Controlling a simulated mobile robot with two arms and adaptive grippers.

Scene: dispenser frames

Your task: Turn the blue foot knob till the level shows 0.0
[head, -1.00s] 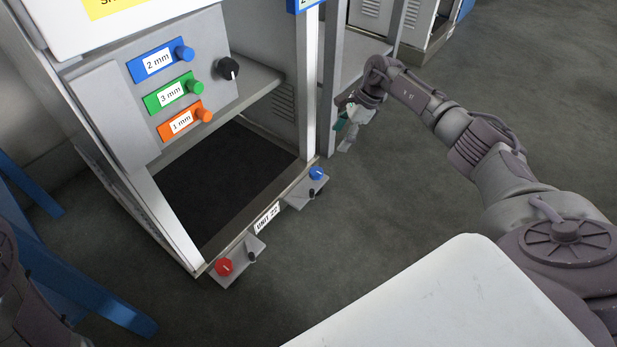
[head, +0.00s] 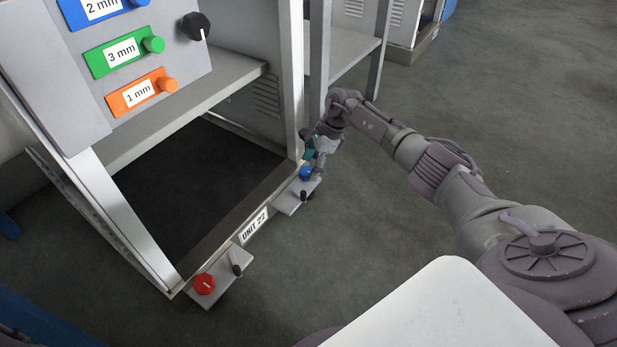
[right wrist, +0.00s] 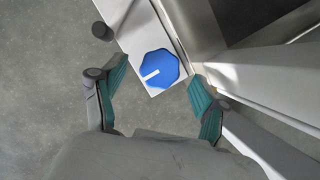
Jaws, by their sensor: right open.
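The blue foot knob (head: 306,173) sits on the small foot plate at the right front corner of the frame marked UNIT 22. In the right wrist view the blue knob (right wrist: 158,68) is eight-sided with a white pointer line, which points to the lower left. My right gripper (head: 312,155) is at the knob, and its teal fingers (right wrist: 160,100) are open. The knob lies between and just beyond the fingertips, with a gap on both sides. No level readout shows in these frames. My left gripper is not in view.
A red knob (head: 204,284) sits on the left front foot. Dark posts stand beside both knobs, one (right wrist: 102,31) near the blue knob. The frame's upright (head: 291,80) rises close to my right gripper. Coloured 2 mm, 3 mm and 1 mm labels are above. Floor at right is clear.

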